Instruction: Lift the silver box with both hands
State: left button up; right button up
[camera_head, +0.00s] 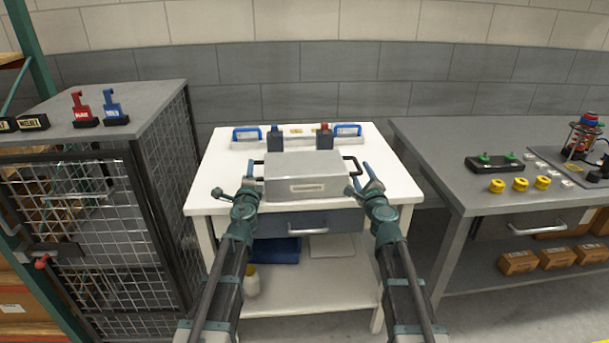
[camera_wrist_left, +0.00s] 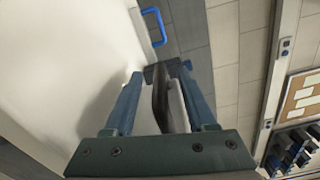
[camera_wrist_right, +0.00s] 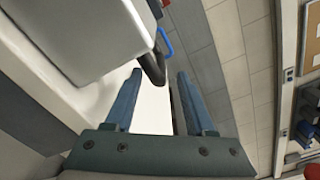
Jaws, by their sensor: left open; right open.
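The silver box (camera_head: 305,174) sits on the white table (camera_head: 225,170), with a dark handle at each side. My left gripper (camera_head: 234,181) is open beside the box's left end. In the left wrist view a dark bar (camera_wrist_left: 160,95), apparently the left handle, shows between its open fingers (camera_wrist_left: 158,72). My right gripper (camera_head: 359,179) is open beside the box's right end. In the right wrist view the dark right handle (camera_wrist_right: 154,66) lies just ahead of its open fingers (camera_wrist_right: 159,74), and the silver box (camera_wrist_right: 85,35) fills the upper left. Neither gripper is closed on a handle.
Behind the box stand two dark blocks (camera_head: 275,138) with coloured tops, and blue-handled pieces (camera_head: 247,133). A wire cage cabinet (camera_head: 90,220) is on the left. A grey bench (camera_head: 450,155) with yellow knobs (camera_head: 520,184) is on the right. The tabletop's sides are clear.

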pick_arm(q)
jog(key=shift+w+a, duration=0.15)
jog(key=shift+w, duration=1.35)
pick_arm(e)
jog(key=shift+w+a, duration=0.15)
jog(key=shift+w, duration=1.3)
pick_arm(q)
jog(key=c, duration=0.7)
pick_arm(e)
jog(key=c, duration=0.7)
pick_arm(q)
jog(key=shift+s, duration=0.1)
jog(key=shift+c, duration=0.9)
pick_arm(e)
grip_shut()
pick_arm(q)
grip_shut()
